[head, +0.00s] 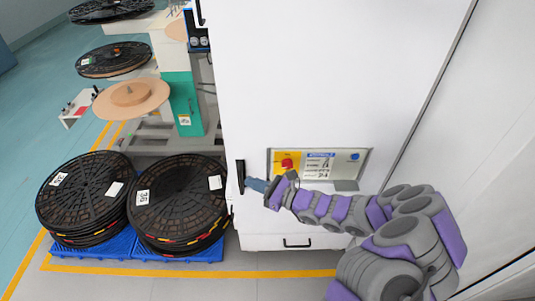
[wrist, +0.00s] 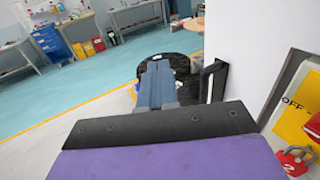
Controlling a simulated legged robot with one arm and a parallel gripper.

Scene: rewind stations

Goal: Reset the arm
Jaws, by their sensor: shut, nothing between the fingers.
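My arm, grey and purple, reaches in from the lower right in the head view. My gripper (head: 256,184) is shut and empty, with its blue-grey fingers close to the black handle (head: 241,177) on the left edge of the white cabinet (head: 330,80). In the wrist view my gripper (wrist: 157,65) points forward with its fingers together. The black handle (wrist: 214,80) is just to their right there; I cannot tell whether they touch.
A panel with a red and yellow switch (head: 287,163) is on the cabinet beside my wrist; a red padlock (wrist: 297,160) shows in the wrist view. Stacks of black reels (head: 180,200) stand on blue pallets (head: 205,249) at left. Open floor (wrist: 90,90) lies beyond.

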